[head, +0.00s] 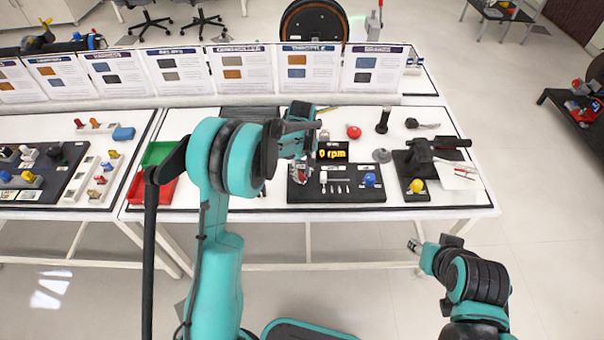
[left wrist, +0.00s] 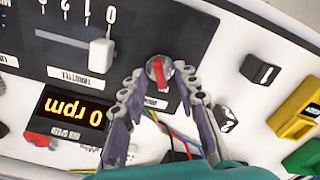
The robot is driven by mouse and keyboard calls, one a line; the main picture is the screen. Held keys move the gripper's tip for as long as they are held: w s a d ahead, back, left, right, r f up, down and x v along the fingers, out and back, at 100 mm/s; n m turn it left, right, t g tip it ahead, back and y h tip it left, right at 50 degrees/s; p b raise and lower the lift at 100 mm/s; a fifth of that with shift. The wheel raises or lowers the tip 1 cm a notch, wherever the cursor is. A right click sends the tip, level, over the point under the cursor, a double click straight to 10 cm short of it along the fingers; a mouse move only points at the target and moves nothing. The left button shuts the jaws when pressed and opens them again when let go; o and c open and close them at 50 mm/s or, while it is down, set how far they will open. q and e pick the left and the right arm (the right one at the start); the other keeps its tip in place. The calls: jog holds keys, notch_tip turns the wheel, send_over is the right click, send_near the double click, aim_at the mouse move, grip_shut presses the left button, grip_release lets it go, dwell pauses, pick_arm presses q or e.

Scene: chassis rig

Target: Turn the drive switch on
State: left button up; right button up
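The drive switch seems to be the round metal switch with a red lever (left wrist: 161,76) on the dark panel in the left wrist view; its label is not readable. In the head view it is small and partly hidden near the panel's left end (head: 301,172). My left gripper (left wrist: 163,80) is open, its two fingertips on either side of the switch. I cannot tell whether they touch it. It also shows in the head view (head: 299,158), above the panel. The display (head: 332,152) reads 0 rpm. My right gripper (head: 416,247) is off the table's front edge, its fingers too small to judge.
A throttle slider with a white handle (left wrist: 101,53) is beside the switch. Thin coloured wires (left wrist: 180,138) lie behind it. Green (head: 157,153) and red bins stand left of my arm. A black stand with a yellow knob (head: 416,186) is right of the panel.

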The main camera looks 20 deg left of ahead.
pick_arm(q)
grip_shut()
jog(key=shift+m, duration=0.4)
jog(key=m, duration=0.5)
jog(key=shift+m, duration=0.4)
jog(key=m, duration=0.5)
jog(key=shift+m, duration=0.3)
